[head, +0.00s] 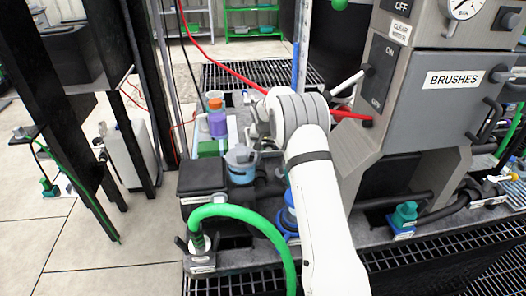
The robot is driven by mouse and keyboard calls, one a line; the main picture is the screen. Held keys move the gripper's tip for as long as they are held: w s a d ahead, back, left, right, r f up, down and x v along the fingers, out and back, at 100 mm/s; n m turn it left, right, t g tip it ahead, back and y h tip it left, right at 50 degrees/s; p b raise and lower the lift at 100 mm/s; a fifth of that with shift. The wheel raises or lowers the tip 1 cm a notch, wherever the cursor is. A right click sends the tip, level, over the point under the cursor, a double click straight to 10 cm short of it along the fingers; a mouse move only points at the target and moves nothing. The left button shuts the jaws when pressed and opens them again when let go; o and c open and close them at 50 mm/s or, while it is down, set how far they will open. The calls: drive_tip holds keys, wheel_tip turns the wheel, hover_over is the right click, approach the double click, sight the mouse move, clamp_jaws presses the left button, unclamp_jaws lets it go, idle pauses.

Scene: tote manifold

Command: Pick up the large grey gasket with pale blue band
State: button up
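A round grey-blue piece with a pale blue band (240,165) stands left of my arm, near the dark block; it may be the large grey gasket, but I cannot tell for sure at this size. My white arm reaches up from the bottom and bends left at the top. My gripper (254,118) is at the far end of the arm, above and slightly right of the banded piece. Its fingers are small and mostly hidden by the wrist, so I cannot see whether they are open. I see no clear contact with the banded piece.
An orange-and-purple stack (216,118) stands behind the banded piece. A black block (203,177) lies to its left. A green hose (242,212) arches in front. The grey BRUSHES machine (425,95) fills the right. A red hose (232,70) crosses behind.

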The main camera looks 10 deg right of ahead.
drive_tip(key=c, duration=0.5)
drive_tip(key=shift+c, duration=0.2)
